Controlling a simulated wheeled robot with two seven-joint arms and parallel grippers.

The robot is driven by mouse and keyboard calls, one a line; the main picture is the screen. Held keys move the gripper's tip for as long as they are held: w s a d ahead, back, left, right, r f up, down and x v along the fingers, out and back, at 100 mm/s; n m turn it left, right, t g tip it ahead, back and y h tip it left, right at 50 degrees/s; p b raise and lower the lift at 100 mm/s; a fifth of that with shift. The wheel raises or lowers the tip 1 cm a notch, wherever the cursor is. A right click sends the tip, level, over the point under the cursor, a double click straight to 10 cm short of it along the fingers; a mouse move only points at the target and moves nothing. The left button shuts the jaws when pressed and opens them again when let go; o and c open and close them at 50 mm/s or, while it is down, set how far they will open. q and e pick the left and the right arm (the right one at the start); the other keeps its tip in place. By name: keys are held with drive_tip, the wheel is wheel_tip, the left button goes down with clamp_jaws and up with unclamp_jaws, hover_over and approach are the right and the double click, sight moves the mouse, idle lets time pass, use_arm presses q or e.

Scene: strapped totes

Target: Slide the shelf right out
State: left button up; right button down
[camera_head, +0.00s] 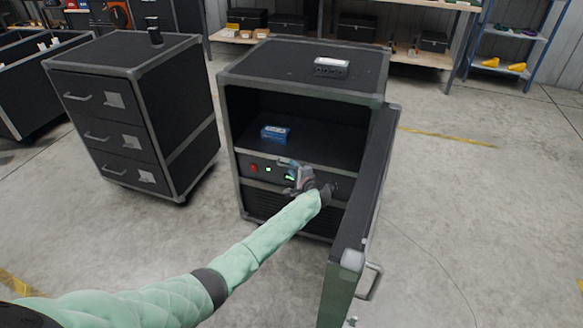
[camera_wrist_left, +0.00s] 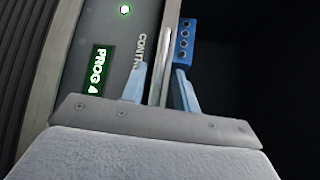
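The shelf (camera_head: 318,150) is a dark board with a light front edge inside an open-fronted black cabinet (camera_head: 233,170). A blue block (camera_head: 275,133) lies on it; it also shows in the left wrist view (camera_wrist_left: 185,42). My left gripper (camera_head: 295,172) is at the shelf's front edge. In the wrist view its two pale blue fingers (camera_wrist_left: 160,88) are apart, one on each side of the metal front edge (camera_wrist_left: 168,50), with a gap visible on the panel side. My right gripper is not in view.
The cabinet door (camera_head: 370,190) stands open on the right, its handle (camera_head: 371,281) low. A drawer cabinet (camera_head: 130,100) stands left. Floor in front is clear.

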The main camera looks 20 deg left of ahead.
use_arm(q)
drive_tip(key=shift+x, duration=0.95)
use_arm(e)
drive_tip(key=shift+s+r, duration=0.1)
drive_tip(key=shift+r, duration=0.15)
use_arm(q)
clamp_jaws()
drive_tip(key=shift+s, duration=0.2)
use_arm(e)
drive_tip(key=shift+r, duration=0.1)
